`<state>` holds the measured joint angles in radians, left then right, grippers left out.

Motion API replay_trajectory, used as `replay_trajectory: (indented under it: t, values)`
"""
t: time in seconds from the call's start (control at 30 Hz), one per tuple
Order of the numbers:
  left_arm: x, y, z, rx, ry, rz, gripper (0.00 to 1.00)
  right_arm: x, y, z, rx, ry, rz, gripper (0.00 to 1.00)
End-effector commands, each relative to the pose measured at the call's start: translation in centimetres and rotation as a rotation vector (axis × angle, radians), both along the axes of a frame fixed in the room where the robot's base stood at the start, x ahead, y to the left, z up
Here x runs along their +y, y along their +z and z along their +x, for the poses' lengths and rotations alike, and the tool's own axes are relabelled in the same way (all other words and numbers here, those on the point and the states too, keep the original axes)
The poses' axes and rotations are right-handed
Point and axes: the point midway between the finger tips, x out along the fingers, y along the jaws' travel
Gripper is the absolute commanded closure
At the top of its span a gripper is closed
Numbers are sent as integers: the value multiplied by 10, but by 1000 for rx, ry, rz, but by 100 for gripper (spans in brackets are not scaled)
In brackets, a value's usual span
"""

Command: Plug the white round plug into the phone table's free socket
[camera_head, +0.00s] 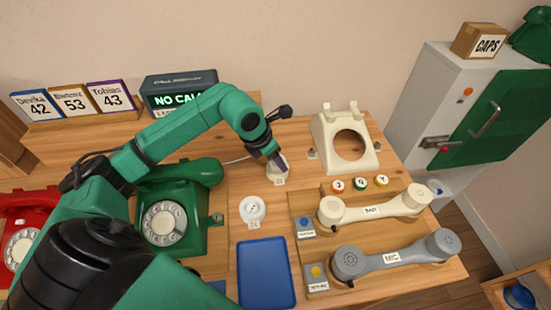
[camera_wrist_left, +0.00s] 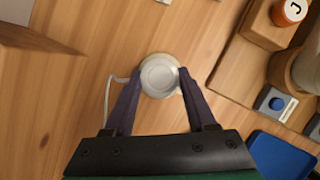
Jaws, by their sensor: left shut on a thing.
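My left gripper (camera_head: 278,165) is shut on the white round plug (camera_wrist_left: 160,76), with one dark finger on each side. The plug's cord runs off to the left in the left wrist view. A beige rim shows around the plug. In the head view the plug is mostly hidden by the fingers, above a small label on the table. I cannot tell whether it touches what is below. A white round socket (camera_head: 252,208) with dark holes and nothing in it sits nearer me, left of the wooden handset board. My right gripper is not in view.
A green dial phone (camera_head: 166,218) stands under my left arm. A cream phone body (camera_head: 345,140) stands at the back right. The board (camera_head: 305,240) holds cream (camera_head: 375,207) and grey (camera_head: 395,255) handsets. A blue tray (camera_head: 266,272) lies in front.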

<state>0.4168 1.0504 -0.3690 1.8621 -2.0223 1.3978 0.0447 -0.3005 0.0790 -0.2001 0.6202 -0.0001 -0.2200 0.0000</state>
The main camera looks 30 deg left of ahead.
Motion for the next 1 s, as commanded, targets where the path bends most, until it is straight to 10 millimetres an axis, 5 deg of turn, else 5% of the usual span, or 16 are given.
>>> replay_trajectory:
  t: [0.33,0.37,0.43,0.77,1.0]
  values:
    - [0,-3,0,0,0,0,88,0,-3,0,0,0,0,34]
    - [0,-3,0,0,0,0,32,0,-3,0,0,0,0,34]
    - [0,-3,0,0,0,0,9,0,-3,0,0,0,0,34]
    - [1,-2,-1,0,0,1,9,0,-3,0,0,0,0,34]
    - [9,41,-16,-7,1,5,9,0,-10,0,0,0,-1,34]
